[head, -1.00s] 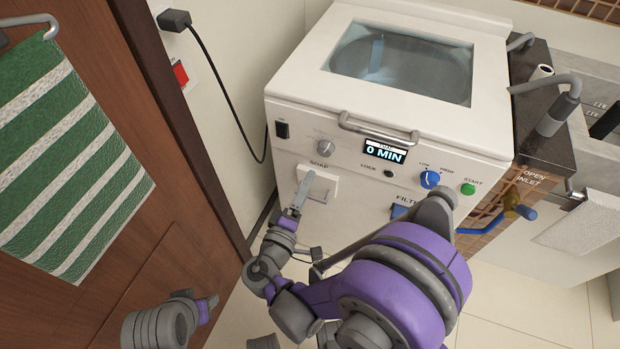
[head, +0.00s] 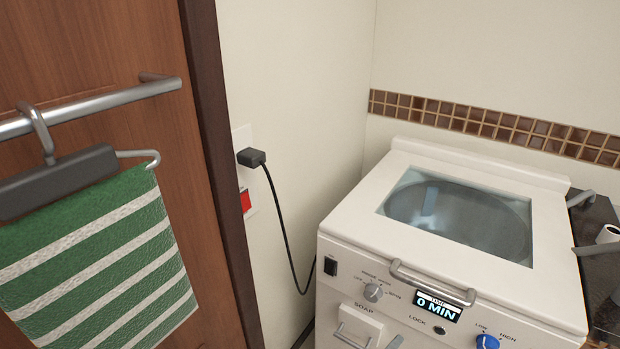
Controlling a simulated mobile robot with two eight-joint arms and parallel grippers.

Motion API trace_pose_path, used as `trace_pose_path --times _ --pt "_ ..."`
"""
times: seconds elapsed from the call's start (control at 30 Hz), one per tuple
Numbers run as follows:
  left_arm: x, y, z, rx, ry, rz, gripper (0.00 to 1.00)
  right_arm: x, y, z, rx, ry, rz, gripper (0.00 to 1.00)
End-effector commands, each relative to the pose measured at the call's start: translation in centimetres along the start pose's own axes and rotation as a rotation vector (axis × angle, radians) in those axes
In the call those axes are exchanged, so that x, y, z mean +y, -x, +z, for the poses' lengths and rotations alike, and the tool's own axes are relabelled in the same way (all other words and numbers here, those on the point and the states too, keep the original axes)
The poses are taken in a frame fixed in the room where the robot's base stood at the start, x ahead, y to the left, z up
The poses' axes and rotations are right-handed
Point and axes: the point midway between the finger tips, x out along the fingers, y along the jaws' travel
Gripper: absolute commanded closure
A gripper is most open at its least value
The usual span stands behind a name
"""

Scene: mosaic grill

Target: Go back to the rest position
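Neither of my grippers shows clearly in the head view. A small grey piece (head: 395,342) shows at the bottom edge, right of the soap drawer (head: 357,326); I cannot tell whether it is a tip of mine. The white washing machine (head: 450,262) stands at the right, its lid with the glass window (head: 458,215) shut. Its display (head: 438,306) reads 0 MIN. The soap drawer looks shut.
A wooden door (head: 90,50) with a metal bar (head: 100,106) is at the left. A green-and-white striped towel (head: 100,260) hangs there on a hanger (head: 60,180). A black plug (head: 251,157) sits in the wall above a red switch (head: 245,201). A dark counter (head: 600,265) adjoins the machine.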

Motion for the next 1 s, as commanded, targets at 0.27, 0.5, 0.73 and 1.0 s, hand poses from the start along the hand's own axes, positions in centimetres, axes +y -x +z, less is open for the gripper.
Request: trace_pose_path --times 0.27,0.5,0.73,1.0 --pt "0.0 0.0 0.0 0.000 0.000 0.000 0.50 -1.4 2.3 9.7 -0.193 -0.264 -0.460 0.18" --pt "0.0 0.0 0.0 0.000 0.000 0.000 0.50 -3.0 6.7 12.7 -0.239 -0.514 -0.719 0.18" --pt "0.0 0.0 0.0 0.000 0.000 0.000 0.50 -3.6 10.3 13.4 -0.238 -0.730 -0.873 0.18" --pt "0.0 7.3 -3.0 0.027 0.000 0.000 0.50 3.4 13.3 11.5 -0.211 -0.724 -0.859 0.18"
